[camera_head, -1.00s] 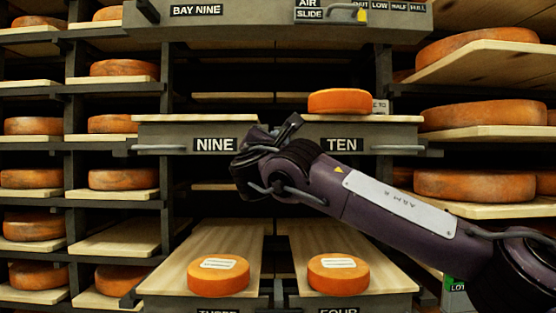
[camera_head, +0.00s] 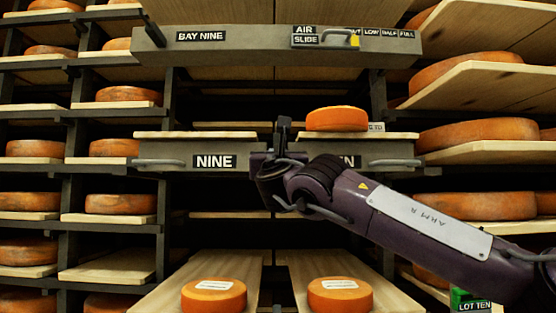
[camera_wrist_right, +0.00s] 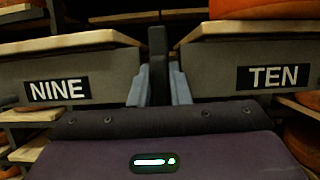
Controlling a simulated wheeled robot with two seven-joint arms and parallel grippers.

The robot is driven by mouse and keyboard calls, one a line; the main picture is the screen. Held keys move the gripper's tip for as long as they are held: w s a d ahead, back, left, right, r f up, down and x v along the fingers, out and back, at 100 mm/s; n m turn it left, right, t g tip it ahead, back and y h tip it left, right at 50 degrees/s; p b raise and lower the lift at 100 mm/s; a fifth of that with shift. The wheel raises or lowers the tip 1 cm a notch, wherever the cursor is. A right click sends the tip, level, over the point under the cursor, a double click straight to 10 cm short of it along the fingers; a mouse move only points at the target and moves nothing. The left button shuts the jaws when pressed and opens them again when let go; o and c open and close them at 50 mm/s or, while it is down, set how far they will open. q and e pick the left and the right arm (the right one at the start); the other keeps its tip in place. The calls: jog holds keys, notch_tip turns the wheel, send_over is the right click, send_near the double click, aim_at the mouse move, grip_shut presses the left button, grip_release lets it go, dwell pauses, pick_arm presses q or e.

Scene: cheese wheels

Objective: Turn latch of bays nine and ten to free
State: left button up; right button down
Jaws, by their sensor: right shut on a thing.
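The latch (camera_wrist_right: 157,50) is a dark bar between drawer fronts NINE (camera_head: 185,156) and TEN (camera_head: 392,155). It stands upright in the right wrist view and also shows upright in the head view (camera_head: 283,128). My right gripper (camera_wrist_right: 158,92) is shut on the latch, with a pale finger on each side of its lower part. In the head view my right gripper (camera_head: 280,156) covers the gap between the drawers and part of the TEN label. The latch's pivot is hidden behind the gripper. My left gripper is not in view.
An orange cheese wheel (camera_head: 337,119) sits on the board above TEN. A beam marked BAY NINE and AIR SLIDE (camera_head: 260,44) spans above. Two labelled cheeses (camera_head: 214,296) (camera_head: 340,295) lie on lower boards. Racks of cheese stand on both sides.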

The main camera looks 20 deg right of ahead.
jog(key=shift+s+d+r, duration=0.15)
jog(key=shift+d+r, duration=0.05)
jog(key=shift+r, duration=0.3)
jog(key=c, duration=1.8)
grip_release()
jog(key=o, duration=0.4)
jog(key=shift+a+f, duration=0.1)
jog(key=shift+f, duration=0.1)
jog(key=shift+o, duration=0.2)
jog(key=shift+w+f, duration=0.15)
jog(key=shift+w, duration=0.1)
jog(key=b+v, duration=0.4)
jog(key=v, duration=0.3)
jog(key=shift+s+f, duration=0.15)
jog(key=shift+s, duration=0.25)
